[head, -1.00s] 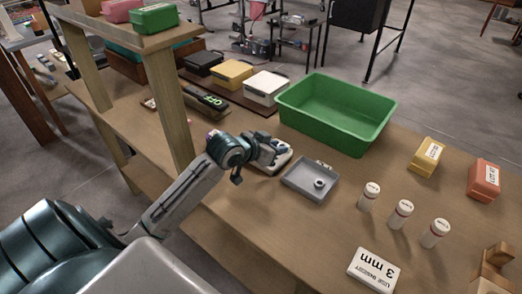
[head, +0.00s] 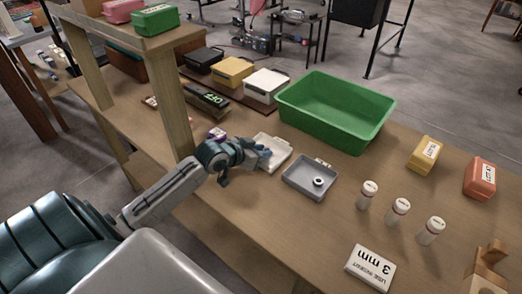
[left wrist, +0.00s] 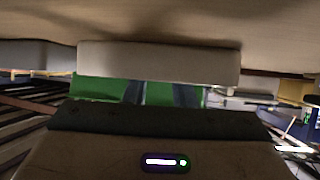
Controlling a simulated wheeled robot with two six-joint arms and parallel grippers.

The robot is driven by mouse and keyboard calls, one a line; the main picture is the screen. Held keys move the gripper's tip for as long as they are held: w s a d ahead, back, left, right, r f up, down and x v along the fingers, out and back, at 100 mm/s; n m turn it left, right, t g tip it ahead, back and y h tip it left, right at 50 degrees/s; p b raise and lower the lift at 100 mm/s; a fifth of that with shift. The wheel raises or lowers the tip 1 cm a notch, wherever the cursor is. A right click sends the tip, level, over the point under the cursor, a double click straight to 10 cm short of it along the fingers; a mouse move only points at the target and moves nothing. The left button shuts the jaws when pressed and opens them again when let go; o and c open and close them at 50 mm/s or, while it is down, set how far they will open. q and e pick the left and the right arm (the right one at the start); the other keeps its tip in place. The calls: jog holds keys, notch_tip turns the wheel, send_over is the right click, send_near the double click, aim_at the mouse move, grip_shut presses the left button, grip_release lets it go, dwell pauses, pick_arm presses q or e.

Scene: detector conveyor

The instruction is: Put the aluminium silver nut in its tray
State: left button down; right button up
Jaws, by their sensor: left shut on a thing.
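My left gripper (head: 262,157) is shut at the near left edge of a whitish tray (head: 277,142). A grey tray (head: 297,186) lies to the right of the whitish one. A silver-grey ring-shaped nut (head: 318,182) lies in the grey tray; I cannot tell its metal. My right gripper is not in view.
A large green bin (head: 345,140) stands behind the trays; it also shows in the left wrist view (left wrist: 160,92). Several white bottles (head: 400,209) stand to the right. A white "3 mm" box (head: 371,267) lies in front.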

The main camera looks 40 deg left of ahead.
pick_arm(q)
jog(key=shift+f, duration=0.2)
jog(key=c, duration=1.2)
grip_release()
jog(key=shift+r, duration=0.15)
